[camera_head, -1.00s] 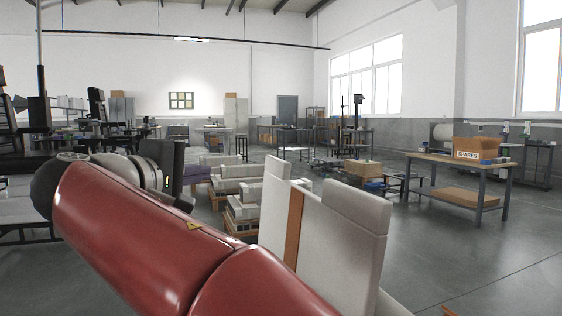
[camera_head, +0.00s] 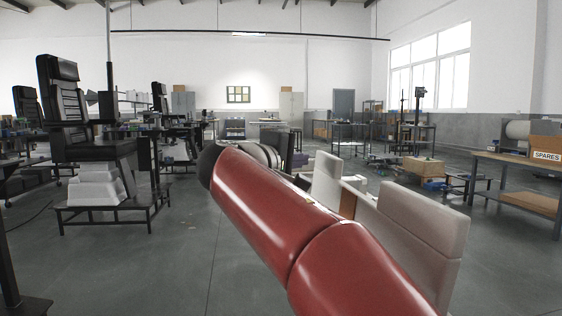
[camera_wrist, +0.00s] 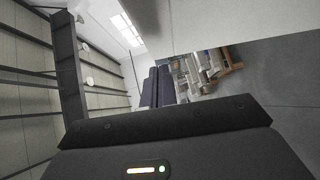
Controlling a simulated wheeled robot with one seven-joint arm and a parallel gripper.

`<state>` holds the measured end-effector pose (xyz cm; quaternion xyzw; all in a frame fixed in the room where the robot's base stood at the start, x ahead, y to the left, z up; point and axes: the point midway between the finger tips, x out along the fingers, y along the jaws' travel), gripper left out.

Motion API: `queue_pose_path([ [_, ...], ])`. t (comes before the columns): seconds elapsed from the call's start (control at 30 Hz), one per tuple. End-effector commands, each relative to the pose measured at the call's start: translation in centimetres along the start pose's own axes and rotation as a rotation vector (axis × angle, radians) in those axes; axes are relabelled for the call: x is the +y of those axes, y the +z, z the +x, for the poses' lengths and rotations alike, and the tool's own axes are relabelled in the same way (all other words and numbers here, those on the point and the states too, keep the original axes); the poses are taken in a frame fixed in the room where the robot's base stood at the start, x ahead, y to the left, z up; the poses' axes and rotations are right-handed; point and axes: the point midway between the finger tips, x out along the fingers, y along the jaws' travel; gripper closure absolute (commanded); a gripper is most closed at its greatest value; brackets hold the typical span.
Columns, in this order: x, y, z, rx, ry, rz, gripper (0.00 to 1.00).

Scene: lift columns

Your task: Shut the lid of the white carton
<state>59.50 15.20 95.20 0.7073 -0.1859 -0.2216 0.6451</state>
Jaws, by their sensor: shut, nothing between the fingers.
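I cannot make out the white carton or its lid in either current view. My gripper (camera_wrist: 168,128) shows as a dark body with a small lit strip along the bottom of the wrist view, and it is shut and empty. Its fingertips are not clearly seen. In the head view my red arm reaches away from the lower right, with the dark wrist end near the centre, partly hidden behind the arm. A large pale flat surface (camera_wrist: 215,22) fills the upper right of the wrist view, close to the gripper; I cannot tell what it belongs to.
Pale upright seat-like panels (camera_head: 428,225) stand close at the right of my arm. Black chairs (camera_head: 88,110) on stands are at left. A workbench (camera_head: 520,175) with a brown SPARES box (camera_head: 546,150) is at far right. The floor at centre left is clear.

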Motion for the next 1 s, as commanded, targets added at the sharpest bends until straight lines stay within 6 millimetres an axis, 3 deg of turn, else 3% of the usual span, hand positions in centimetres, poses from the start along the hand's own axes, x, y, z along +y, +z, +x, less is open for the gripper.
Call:
queue_pose_path([
  [0.2,0.0,1.8,1.6,-0.001,0.000,0.002,1.00],
  [0.77,0.2,2.4,2.2,-0.001,-0.007,0.011,1.00],
  [1.0,0.6,5.0,5.2,-0.007,-0.070,0.074,1.00],
])
